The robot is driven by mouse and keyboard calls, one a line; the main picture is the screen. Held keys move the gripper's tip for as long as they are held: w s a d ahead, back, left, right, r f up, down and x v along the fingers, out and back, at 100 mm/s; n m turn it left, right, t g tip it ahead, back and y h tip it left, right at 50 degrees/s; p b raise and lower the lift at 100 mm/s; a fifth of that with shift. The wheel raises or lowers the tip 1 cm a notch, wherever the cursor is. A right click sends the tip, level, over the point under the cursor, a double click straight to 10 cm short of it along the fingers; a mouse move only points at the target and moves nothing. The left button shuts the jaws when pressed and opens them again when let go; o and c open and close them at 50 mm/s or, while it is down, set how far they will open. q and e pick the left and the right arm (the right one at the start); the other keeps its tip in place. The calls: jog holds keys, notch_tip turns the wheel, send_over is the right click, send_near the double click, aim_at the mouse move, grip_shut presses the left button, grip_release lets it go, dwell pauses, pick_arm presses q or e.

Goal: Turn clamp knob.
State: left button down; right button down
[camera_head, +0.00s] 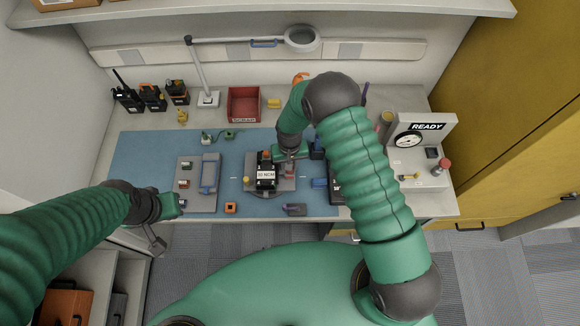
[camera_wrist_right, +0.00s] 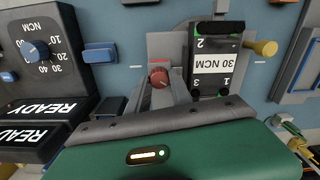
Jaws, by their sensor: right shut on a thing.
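The clamp's red knob (camera_wrist_right: 158,78) shows in the right wrist view between the fingers of my right gripper (camera_wrist_right: 160,92), which is shut on it. In the head view the right gripper (camera_head: 287,160) is at the right side of the grey clamp fixture (camera_head: 284,185), and the arm partly covers that area. A black block labelled "30 NCM" (camera_head: 266,172) sits in the fixture; it also shows beside the knob in the wrist view (camera_wrist_right: 213,65). My left gripper (camera_head: 168,218) is at the mat's left front edge, apart from the clamp; its finger gap is unclear.
A grey tray (camera_head: 208,202) with small parts lies left of the clamp. A black box with a blue dial (camera_wrist_right: 38,50) stands close on the other side. A red bin (camera_head: 243,104), several radios (camera_head: 151,97) and a gauge stand (camera_head: 432,172) line the back and right.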

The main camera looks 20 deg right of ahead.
jog(key=shift+s+a+f+n+b, duration=0.1)
jog(key=shift+n+b, duration=0.15)
jog(key=shift+n, duration=0.25)
jog(key=shift+s+a+f+n+b, duration=0.1)
jog(key=shift+n+b, duration=0.1)
jog(key=shift+n, duration=0.8)
jog(key=n, duration=0.1)
jog(key=n+b, duration=0.1)
jog(key=shift+d+n, duration=0.25)
jog(key=shift+n, duration=0.15)
jog(key=n+b, duration=0.1)
jog(key=n, duration=0.2)
jog(key=shift+a, duration=0.1)
jog(key=n+b, duration=0.1)
jog(key=n, duration=0.4)
jog(key=shift+r, duration=0.15)
jog(key=shift+w+n, duration=0.1)
jog(key=shift+n, duration=1.7)
